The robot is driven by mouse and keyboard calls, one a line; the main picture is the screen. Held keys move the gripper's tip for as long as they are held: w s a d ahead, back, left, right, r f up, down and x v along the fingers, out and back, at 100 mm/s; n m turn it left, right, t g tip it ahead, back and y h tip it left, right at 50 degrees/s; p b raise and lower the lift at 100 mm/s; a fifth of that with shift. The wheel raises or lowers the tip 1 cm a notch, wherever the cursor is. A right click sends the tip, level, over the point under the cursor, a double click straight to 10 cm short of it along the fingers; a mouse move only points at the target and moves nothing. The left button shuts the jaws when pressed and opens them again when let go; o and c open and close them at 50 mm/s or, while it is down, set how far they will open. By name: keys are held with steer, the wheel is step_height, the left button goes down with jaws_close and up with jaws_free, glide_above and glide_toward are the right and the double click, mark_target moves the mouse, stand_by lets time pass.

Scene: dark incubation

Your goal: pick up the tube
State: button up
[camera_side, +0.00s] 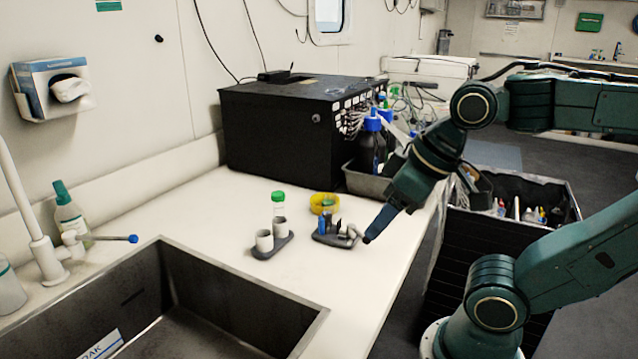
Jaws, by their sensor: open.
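A tube with a green cap (278,201) stands upright in the rear cup of a small grey rack (272,246) on the white counter. The rack's front cup (264,240) looks empty. My gripper (369,238) is to the right of the tube and rack, apart from both, above the counter near its right edge. It points down and to the left. Its fingers overlap in this view, with nothing visible between them. The tube's lower part is hidden inside the cup.
A dark holder with small items (333,232) sits between the rack and my gripper. Behind it is a yellow dish (323,203). A sink (190,310) opens at front left. A black box (280,130) and a tray of bottles (362,180) stand behind. A bin (500,250) is at right.

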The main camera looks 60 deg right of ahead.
steer(key=w+d+r+m+g, duration=0.2)
steer(key=w+d+r+g, duration=0.15)
steer(key=w+d, duration=0.55)
steer(key=m+g, duration=0.2)
steer(key=m, duration=0.1)
glide_above(330, 193)
step_height(330, 193, down, 4)
steer(key=shift+w+f, duration=0.1)
steer(key=shift+f, duration=0.05)
steer(key=shift+f, duration=0.15)
step_height(330, 193, down, 8)
steer(key=shift+f, duration=0.1)
steer(key=shift+f, duration=0.1)
